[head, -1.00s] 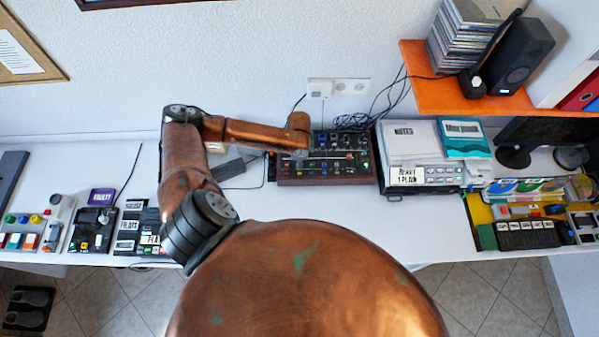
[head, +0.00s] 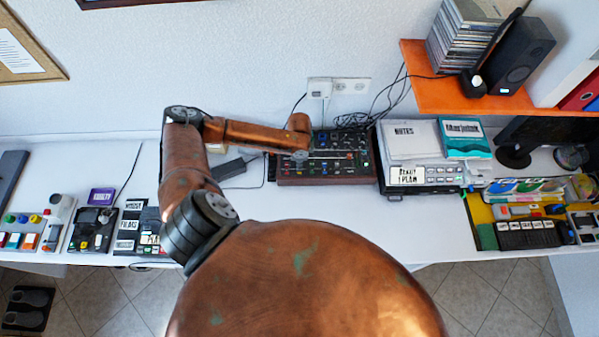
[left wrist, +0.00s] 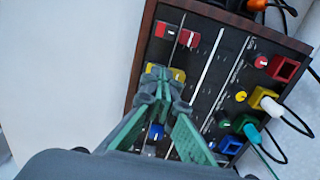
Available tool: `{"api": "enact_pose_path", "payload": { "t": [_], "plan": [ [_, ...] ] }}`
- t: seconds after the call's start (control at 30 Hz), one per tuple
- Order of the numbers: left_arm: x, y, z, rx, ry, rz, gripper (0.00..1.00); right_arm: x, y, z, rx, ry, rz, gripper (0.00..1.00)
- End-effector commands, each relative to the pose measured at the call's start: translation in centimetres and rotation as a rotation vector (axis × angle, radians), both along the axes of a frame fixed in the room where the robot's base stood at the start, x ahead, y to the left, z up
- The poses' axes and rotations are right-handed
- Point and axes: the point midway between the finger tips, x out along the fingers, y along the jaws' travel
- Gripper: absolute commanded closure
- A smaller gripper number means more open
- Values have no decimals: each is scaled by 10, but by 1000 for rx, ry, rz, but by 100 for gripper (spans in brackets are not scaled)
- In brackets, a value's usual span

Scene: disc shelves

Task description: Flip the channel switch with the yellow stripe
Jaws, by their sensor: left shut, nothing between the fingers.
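The dark control unit (head: 325,181) with wooden sides stands at the back of the white desk. In the left wrist view its black panel (left wrist: 215,25) holds pairs of coloured switch parts on one side and coloured plugs on the other. The yellow-marked switch (left wrist: 180,75) lies right at my left gripper (left wrist: 162,88), whose green fingers are shut and empty. The fingertips cover part of the yellow; I cannot tell if they touch it or which way the switch lies. In the head view my arm hides the gripper. My right gripper is not in view.
A red switch (left wrist: 189,38) is above the yellow one, and a blue one (left wrist: 156,131) below it, beside my fingers. Plugs with cables, such as the white plug (left wrist: 270,104), stand up on the right. A grey device (head: 420,178) is right of the unit.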

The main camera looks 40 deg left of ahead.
Motion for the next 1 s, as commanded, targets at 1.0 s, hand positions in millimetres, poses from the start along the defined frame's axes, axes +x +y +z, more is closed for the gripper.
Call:
{"api": "enact_pose_path", "payload": {
  "t": [1.0],
  "plan": [
    [0,0,-15,1,1,0,100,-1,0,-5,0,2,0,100]
  ]
}}
